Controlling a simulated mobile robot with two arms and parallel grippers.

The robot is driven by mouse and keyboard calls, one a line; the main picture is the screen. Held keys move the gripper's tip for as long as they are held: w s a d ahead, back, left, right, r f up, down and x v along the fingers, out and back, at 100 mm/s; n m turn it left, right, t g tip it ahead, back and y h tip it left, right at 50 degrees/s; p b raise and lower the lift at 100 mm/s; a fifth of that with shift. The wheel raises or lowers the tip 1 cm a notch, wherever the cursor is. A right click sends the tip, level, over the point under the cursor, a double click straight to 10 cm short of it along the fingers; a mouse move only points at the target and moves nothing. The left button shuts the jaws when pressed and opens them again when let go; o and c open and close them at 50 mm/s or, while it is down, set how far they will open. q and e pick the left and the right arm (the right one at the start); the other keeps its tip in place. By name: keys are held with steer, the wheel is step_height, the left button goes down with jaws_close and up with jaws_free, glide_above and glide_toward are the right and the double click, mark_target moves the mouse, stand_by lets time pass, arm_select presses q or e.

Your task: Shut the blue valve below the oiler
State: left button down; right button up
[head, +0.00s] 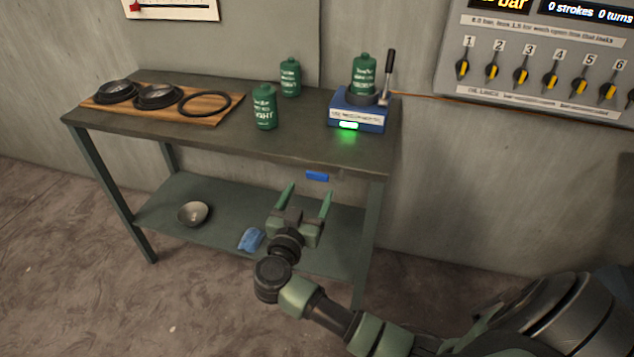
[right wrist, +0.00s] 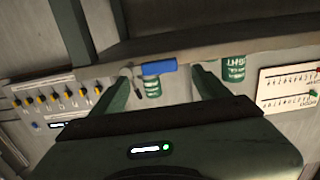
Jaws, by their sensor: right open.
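The blue valve handle (head: 317,176) is a small flat blue bar at the front edge of the workbench, below the oiler. The oiler (head: 357,112) is a blue box with a green bottle on top, a black lever and a lit green light. My right gripper (head: 309,190) is open and empty, its fingers pointing up toward the bench edge near the blue handle. My left gripper is not in view.
The bench (head: 215,137) holds two green bottles (head: 264,107) and a wooden board (head: 215,113) with dark round parts. Its lower shelf (head: 165,205) holds a metal bowl (head: 193,213) and a blue cloth-like item (head: 251,239). A knob panel (head: 540,60) hangs at right.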

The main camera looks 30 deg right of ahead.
mark_target(316, 178)
steer(key=x, duration=0.7)
steer(key=shift+w+d, duration=0.1)
steer(key=shift+d, duration=0.15)
steer(key=shift+c, duration=0.2)
jaws_close()
